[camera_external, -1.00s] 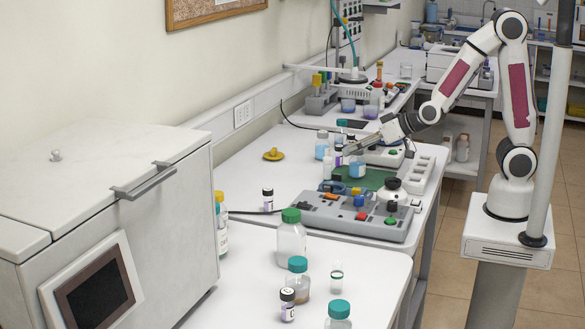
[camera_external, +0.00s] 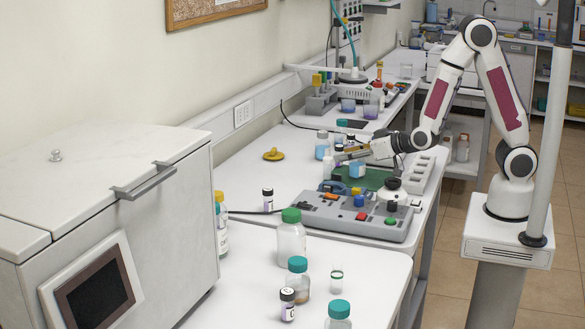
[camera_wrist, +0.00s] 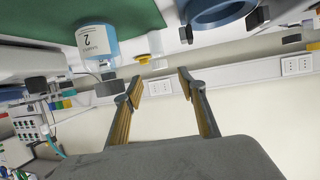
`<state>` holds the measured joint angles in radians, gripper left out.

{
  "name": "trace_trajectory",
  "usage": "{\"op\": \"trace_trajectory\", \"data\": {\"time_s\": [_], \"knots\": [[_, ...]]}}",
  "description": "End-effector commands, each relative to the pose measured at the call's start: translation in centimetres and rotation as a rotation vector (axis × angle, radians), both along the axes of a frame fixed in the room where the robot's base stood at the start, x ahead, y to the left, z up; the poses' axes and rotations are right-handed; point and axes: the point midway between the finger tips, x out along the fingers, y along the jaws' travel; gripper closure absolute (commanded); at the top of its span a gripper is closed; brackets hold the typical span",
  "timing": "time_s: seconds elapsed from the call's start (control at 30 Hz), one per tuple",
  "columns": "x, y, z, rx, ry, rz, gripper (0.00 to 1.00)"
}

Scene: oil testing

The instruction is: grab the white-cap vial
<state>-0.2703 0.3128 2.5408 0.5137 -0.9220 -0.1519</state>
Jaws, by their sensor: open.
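My gripper (camera_external: 345,153) is open and level above the far bench, its fingers pointing left. Both fingers show in the wrist view (camera_wrist: 162,86), spread apart with nothing between them. A small pale vial (camera_external: 328,165) stands just left of the fingertips; its cap is too small to make out surely. A blue-filled bottle (camera_external: 357,169) stands below the fingers, and a bottle labelled 2 (camera_wrist: 97,42) hangs inverted in the wrist view. I cannot tell for certain which vial has the white cap.
A grey control panel (camera_external: 350,222) with coloured buttons lies in front of the green mat (camera_external: 372,179). A white rack (camera_external: 418,174) stands to its right. Several bottles, including a green-capped one (camera_external: 291,241), stand on the near bench. Free bench lies around the yellow piece (camera_external: 273,154).

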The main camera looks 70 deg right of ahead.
Motion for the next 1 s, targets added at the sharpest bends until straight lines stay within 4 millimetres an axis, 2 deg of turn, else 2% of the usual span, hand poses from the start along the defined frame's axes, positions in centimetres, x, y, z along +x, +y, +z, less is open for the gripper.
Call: {"op": "trace_trajectory", "data": {"time_s": [0.5, 1.0], "knots": [[2.2, -0.4, -0.9, 0.0, 0.0, 0.0, 0.59], [2.7, -0.4, -1.1, 0.0, 0.001, 0.0, 0.59]]}}
